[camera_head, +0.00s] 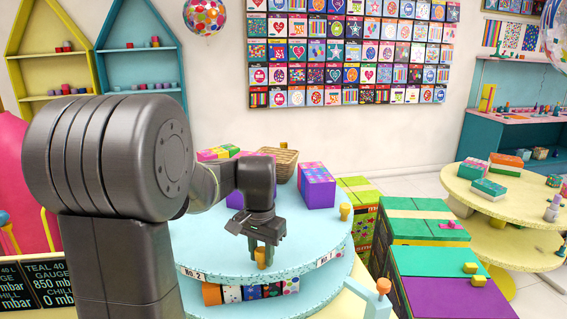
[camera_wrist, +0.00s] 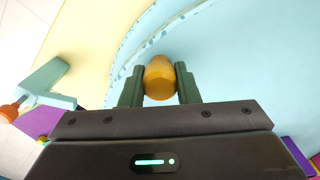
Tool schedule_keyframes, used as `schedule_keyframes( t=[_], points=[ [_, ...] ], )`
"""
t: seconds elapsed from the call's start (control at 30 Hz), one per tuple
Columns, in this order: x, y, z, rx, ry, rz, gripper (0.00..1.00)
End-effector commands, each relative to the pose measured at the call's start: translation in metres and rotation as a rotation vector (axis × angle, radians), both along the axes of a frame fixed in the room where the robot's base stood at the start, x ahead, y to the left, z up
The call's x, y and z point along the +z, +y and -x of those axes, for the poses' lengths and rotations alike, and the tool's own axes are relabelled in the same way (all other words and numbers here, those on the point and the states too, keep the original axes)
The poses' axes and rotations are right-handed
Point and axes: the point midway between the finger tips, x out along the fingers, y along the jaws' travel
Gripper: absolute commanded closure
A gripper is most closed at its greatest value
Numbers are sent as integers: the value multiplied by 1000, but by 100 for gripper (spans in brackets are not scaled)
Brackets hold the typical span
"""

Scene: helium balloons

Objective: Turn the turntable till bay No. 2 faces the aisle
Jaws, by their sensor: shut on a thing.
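The round light-blue turntable (camera_head: 310,235) has a speckled rim and an upper and a lower deck. A label (camera_head: 193,274) on its rim at the front left seems to read No. 2. Another label (camera_head: 329,257) at the front right is too small to read surely. Rolls of patterned paper (camera_head: 250,292) lie in the bay between them. My gripper (camera_head: 262,250) is shut on an orange knob (camera_head: 262,262) at the front rim. In the wrist view, both fingers touch the sides of the knob (camera_wrist: 159,78).
Purple boxes (camera_head: 316,185) and a wicker basket (camera_head: 281,162) stand on the turntable, with another orange knob (camera_head: 346,211) at its right rim. A light-blue post with an orange tip (camera_head: 383,286) stands at front right. Stacked boxes (camera_head: 425,225) crowd the right side.

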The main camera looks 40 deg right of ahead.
Motion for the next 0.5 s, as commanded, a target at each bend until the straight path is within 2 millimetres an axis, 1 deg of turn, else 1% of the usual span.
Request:
schedule_keyframes(
  t=[0.03, 0.3, 0.4, 0.5],
  points=[
    [3, -7, 2, 15, -3, 3, 99],
    [3, -37, 15, 119, -4, 5, 99],
    [3, -44, 18, 148, -4, 4, 99],
    [2, -48, 19, 162, -5, 5, 99]
  ],
)
